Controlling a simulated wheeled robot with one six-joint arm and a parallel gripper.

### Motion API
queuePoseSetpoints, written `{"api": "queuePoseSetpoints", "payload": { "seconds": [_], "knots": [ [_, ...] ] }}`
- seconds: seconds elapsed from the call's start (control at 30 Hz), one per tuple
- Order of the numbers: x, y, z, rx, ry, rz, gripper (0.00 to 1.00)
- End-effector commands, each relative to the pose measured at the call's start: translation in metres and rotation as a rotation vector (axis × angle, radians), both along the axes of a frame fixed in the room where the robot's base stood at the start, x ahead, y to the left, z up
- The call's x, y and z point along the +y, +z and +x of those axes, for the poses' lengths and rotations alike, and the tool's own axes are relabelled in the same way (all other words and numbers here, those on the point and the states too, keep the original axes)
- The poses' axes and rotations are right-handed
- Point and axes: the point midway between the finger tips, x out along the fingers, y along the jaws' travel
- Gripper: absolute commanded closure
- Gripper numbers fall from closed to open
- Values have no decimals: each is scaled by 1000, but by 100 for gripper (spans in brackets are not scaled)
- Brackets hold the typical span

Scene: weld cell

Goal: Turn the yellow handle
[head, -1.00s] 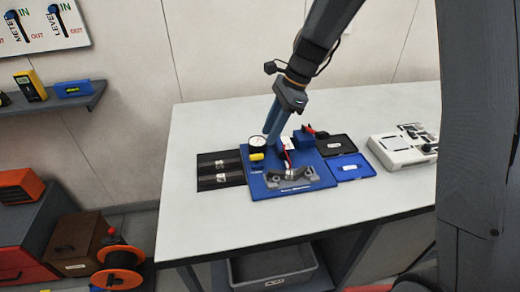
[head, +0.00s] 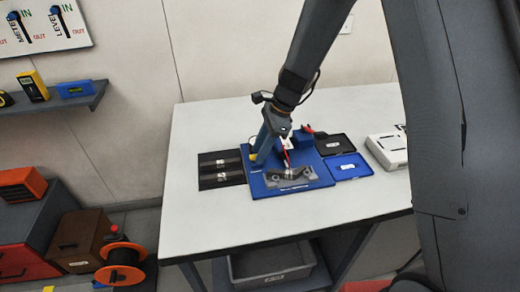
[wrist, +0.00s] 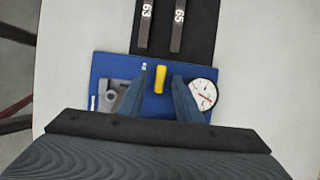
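The yellow handle (wrist: 160,78) is a short yellow bar on the blue fixture plate (wrist: 108,66) in the wrist view. My gripper (wrist: 159,79) shows two blue fingers spread apart, with the handle between or just beyond their tips. No contact between fingers and handle is visible. A round white dial gauge (wrist: 203,94) sits right of the fingers. In the head view my gripper (head: 256,158) points down over the left part of the blue plate (head: 268,191) and mostly hides the handle. A grey metal part (head: 291,177) lies at the plate's front.
A black mat (head: 220,180) with numbered bars 63 and 65 (wrist: 179,25) lies beside the plate. Black and blue trays (head: 347,166) and a white panel box (head: 390,148) stand to the right. The table's front left (head: 205,230) is clear.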

Motion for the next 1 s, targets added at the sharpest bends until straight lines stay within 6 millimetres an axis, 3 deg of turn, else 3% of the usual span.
{"api": "queuePoseSetpoints", "payload": {
  "seconds": [0.03,0.2,0.63,1.0],
  "knots": [
    [0,0,0,0,0,0,74],
    [0,0,0,0,0,0,100],
    [0,1,2,-1,68,0,100],
    [1,1,6,-1,356,-1,100]
  ]
}}
